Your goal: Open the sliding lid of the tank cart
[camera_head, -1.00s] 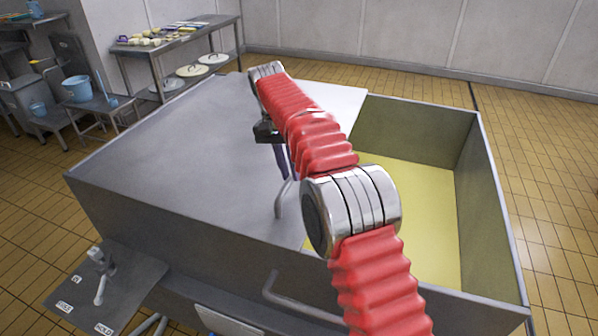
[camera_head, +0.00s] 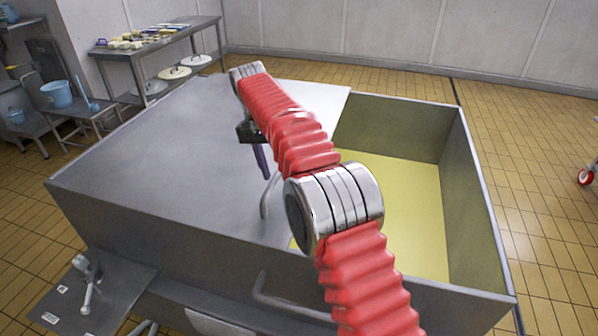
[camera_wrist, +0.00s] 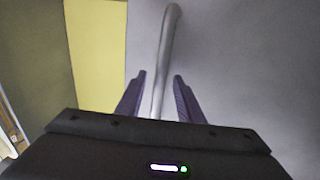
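The tank cart (camera_head: 484,225) is a grey metal box with yellow contents (camera_head: 400,205) showing on its right side. Its flat grey lid (camera_head: 150,150) covers the left part, so the tank stands partly open. A bent metal bar handle (camera_head: 268,196) rises from the lid near its open edge; it also shows in the wrist view (camera_wrist: 168,40). My gripper (camera_head: 264,170) is over the lid at this handle. In the wrist view, its two purple fingers (camera_wrist: 159,78) stand apart, one on each side of the bar, with gaps visible. My red arm hides part of the lid edge.
A second bent bar (camera_head: 285,300) is on the cart's front side. A side plate with a small lever (camera_head: 88,280) is at the lower left. A table with items (camera_head: 150,45) and a bench with a blue bucket (camera_head: 57,94) stand behind left. Tiled floor at right is mostly clear.

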